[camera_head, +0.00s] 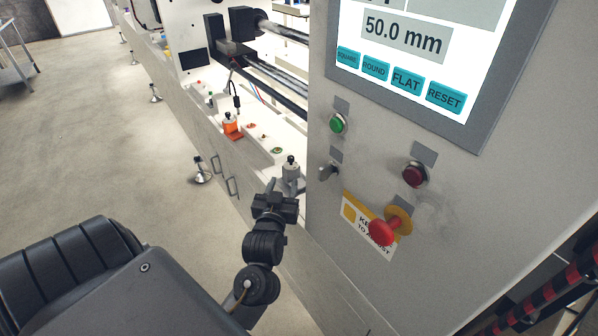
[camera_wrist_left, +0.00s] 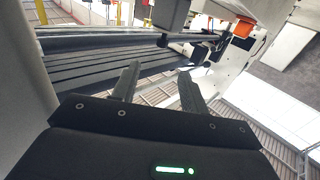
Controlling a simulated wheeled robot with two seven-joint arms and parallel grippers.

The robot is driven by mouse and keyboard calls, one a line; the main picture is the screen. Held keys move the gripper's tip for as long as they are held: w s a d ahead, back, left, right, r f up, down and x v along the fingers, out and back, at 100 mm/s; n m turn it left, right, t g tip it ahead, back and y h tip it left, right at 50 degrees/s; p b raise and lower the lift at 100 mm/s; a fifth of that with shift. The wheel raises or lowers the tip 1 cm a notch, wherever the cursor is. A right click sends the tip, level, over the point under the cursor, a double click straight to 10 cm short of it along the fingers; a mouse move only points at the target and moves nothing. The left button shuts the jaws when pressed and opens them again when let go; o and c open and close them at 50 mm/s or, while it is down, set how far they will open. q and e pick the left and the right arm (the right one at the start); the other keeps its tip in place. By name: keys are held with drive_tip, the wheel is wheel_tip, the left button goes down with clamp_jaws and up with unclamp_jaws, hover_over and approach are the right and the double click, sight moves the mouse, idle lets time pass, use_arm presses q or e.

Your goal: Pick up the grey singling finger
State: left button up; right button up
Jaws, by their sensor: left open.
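The grey singling finger (camera_head: 290,174) is a small grey block with a black knob on top. It stands upright on the white ledge beside the control panel in the head view. My left gripper (camera_head: 280,191) is just in front of it on the near side, with its jaws apart and seemingly nothing between them. In the left wrist view the two fingers (camera_wrist_left: 158,84) are spread with a clear gap. A grey block (camera_wrist_left: 172,14) near the top there may be the singling finger, but I cannot tell for sure. My right gripper is not seen.
An orange piece (camera_head: 231,126) with a black top stands farther along the ledge, with small coloured parts between. The control panel (camera_head: 440,190) rises close on the right, with a red stop button (camera_head: 383,231). Open floor (camera_head: 120,170) lies left.

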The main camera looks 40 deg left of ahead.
sight(290, 159)
use_arm(q)
drive_tip(key=x, duration=0.5)
drive_tip(key=shift+a, duration=0.35)
drive_tip(key=shift+x, duration=2.55)
drive_tip(key=shift+d+r, duration=0.1)
clamp_jaws()
